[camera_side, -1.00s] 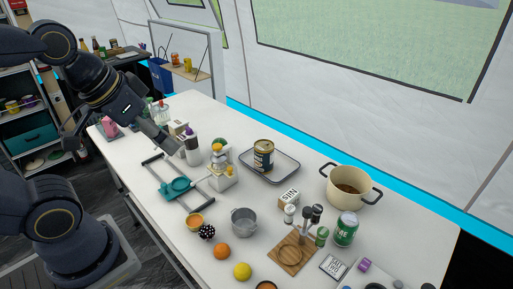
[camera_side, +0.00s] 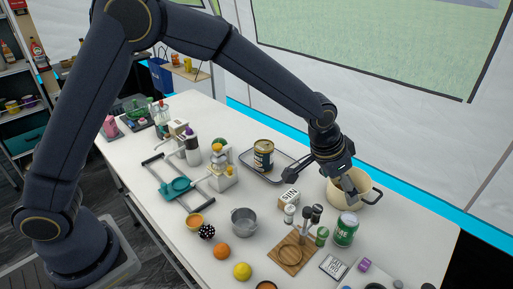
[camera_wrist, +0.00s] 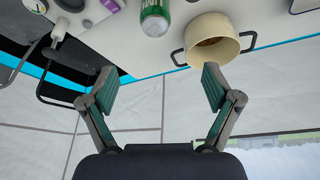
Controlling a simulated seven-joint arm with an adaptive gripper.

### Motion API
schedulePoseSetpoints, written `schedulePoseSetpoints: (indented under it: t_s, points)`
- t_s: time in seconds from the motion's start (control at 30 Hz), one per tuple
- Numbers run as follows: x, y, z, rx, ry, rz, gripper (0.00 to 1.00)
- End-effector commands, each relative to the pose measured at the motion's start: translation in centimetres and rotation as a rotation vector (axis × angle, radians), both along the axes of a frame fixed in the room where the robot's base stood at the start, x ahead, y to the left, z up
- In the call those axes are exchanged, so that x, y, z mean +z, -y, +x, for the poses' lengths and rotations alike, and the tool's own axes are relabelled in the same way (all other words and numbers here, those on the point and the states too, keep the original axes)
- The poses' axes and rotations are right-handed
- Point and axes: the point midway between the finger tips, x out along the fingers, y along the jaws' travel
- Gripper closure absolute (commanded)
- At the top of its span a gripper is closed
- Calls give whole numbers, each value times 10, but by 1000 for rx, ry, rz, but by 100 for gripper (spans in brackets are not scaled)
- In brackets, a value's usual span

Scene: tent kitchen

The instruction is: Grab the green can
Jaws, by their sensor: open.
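The green can (camera_side: 345,230) stands upright on the white table, right of the wooden board and in front of the cream pot. It also shows in the wrist view (camera_wrist: 154,18), at the top, beyond the fingertips and partly cut off by the frame edge. My gripper (camera_side: 350,190) is above the table in front of the pot, behind and above the can in the side view. In the wrist view my gripper (camera_wrist: 158,82) has its two fingers wide apart with nothing between them.
The cream two-handled pot (camera_side: 341,191) stands close to my gripper. A wooden board (camera_side: 292,253) with shakers lies left of the can, and a small sign (camera_side: 333,267) lies in front. A tray (camera_side: 262,172) with a tin is further back. A purple item (camera_side: 364,265) lies nearby.

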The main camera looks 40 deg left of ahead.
Motion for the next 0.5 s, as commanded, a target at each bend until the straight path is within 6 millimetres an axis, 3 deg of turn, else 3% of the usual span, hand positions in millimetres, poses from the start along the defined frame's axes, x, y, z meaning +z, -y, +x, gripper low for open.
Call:
schedulePoseSetpoints:
  t_s: [0.17, 0.5]
  points:
    - [-28, 12, -4, -24, -24, 14, 11]
    - [-99, 23, 23, -22, -24, 14, 11]
